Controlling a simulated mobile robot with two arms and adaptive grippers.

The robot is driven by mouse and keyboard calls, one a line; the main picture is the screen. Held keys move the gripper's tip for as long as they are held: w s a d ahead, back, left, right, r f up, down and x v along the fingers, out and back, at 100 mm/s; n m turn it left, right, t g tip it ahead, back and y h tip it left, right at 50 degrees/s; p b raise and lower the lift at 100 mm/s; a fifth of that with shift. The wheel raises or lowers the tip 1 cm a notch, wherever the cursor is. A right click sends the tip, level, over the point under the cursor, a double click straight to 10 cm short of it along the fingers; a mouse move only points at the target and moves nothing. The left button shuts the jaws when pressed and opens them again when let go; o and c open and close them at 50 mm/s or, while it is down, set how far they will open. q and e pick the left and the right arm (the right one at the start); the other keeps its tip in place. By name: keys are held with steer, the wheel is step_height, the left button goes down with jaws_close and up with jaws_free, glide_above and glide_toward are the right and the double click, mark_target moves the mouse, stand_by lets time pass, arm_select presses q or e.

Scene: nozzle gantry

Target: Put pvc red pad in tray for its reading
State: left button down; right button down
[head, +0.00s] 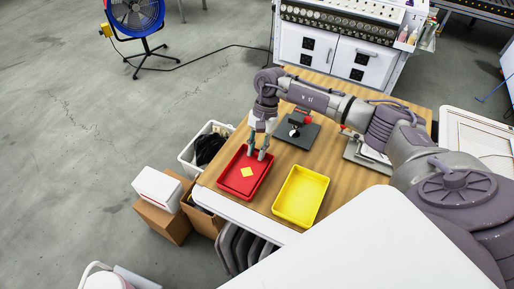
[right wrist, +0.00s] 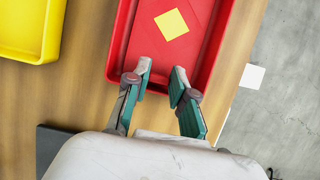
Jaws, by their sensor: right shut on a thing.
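The red pad (right wrist: 165,50), with a yellow square on its face, is over the red tray (head: 226,182) and hard to tell from it in colour. Its yellow square also shows in the head view (head: 248,172). My right gripper (head: 259,154) points down at the back end of the red tray. In the right wrist view its two fingers (right wrist: 162,72) stand a little apart, shut on the pad's near end. I cannot tell whether the pad touches the tray floor. My left gripper is not in view.
An empty yellow tray (head: 300,196) stands right of the red tray. A dark device with a red knob (head: 307,135) sits behind, near my right arm. A white bin (head: 188,158) and cardboard boxes (head: 160,219) stand beside the table's left edge.

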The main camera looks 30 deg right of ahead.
steer(key=c, duration=1)
jaws_free()
steer(key=shift+f, duration=0.1)
steer(key=shift+r, duration=0.25)
steer(key=shift+w+d+r, duration=0.15)
steer(key=shift+d+r, duration=0.05)
steer(key=shift+r, duration=0.05)
steer(key=b+v, duration=0.3)
steer(key=v, duration=0.8)
steer(key=shift+r, duration=0.1)
